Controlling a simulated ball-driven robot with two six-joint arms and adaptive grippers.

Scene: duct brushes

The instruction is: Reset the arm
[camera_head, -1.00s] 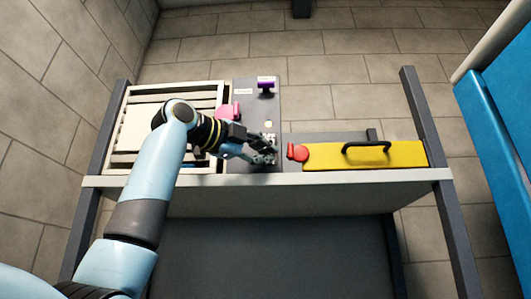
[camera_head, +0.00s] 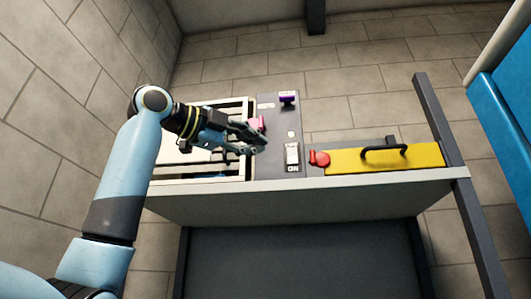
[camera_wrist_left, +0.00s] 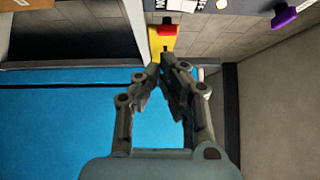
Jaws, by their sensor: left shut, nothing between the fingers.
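My left arm comes in from the left in the head view. Its gripper (camera_head: 262,141) is shut and empty, above the left part of the grey panel (camera_head: 280,167), left of a white rocker switch (camera_head: 292,153). The gripper partly covers a pink knob (camera_head: 257,124). In the left wrist view the fingers (camera_wrist_left: 163,68) are closed together at the tips, with nothing between them. My right gripper is not in view.
A purple knob (camera_head: 288,97) stands at the panel's back. A yellow plate (camera_head: 430,155) with a black handle (camera_head: 384,150) and a red knob (camera_head: 319,158) lies right. A white slatted frame (camera_head: 248,170) is left. A dark post (camera_head: 445,125) rises at right; a blue surface (camera_head: 500,100) is beyond.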

